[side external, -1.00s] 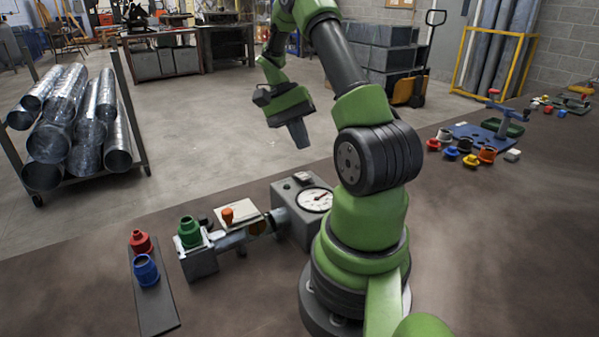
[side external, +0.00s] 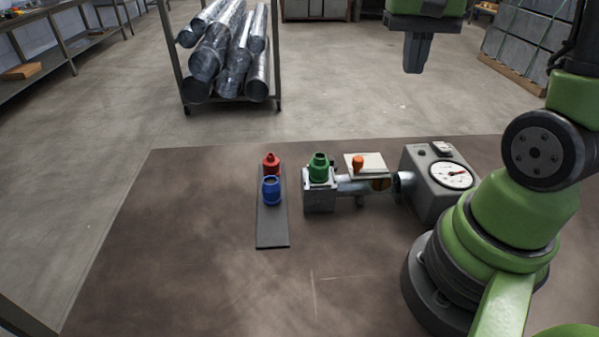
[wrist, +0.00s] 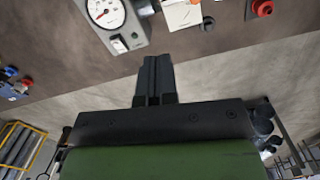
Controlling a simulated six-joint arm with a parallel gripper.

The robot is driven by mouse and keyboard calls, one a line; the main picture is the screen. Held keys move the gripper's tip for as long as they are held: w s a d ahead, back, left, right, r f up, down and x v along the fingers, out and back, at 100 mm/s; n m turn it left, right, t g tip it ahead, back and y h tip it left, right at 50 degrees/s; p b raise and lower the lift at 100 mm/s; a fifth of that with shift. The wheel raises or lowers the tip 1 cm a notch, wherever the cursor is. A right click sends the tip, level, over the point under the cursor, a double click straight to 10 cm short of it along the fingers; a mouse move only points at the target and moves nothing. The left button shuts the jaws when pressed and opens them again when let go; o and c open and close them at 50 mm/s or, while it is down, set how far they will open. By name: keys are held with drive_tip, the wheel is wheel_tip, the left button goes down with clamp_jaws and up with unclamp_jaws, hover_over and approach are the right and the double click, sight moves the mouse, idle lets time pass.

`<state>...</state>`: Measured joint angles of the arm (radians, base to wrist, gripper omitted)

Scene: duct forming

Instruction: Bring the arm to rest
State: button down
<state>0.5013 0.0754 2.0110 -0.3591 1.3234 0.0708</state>
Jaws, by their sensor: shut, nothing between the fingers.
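My gripper (side external: 417,55) hangs in the air at the top of the side external view, beyond the far edge of the brown table (side external: 190,230). Its fingers are together with nothing between them. In the wrist view the shut fingers (wrist: 155,80) point toward the table edge and the gauge box. The gauge box (side external: 425,190) is grey with a white dial and stands on the table beside my base. A duct fixture (side external: 320,200) joins it on the left, with a green fitting (side external: 319,168) upright on its end block. My gripper is apart from all of these.
A dark strip (side external: 272,230) holds a red fitting (side external: 271,164) and a blue fitting (side external: 271,190). An orange knob (side external: 358,163) sits at a pale plate (side external: 375,163). A rack of metal ducts (side external: 228,55) stands on the floor behind. The table's front left is clear.

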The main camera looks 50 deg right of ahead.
drive_tip(key=s+a+r+n+t, duration=0.2)
drive_tip(key=a+n+t, duration=0.1)
drive_tip(key=a, duration=0.3)
drive_tip(key=s+a+r+n+t+y, duration=0.1)
drive_tip(key=s+a+r+n+t, duration=0.2)
drive_tip(key=a, duration=0.4)
drive_tip(key=shift+n+t, duration=0.4)
drive_tip(key=shift+t, duration=0.5)
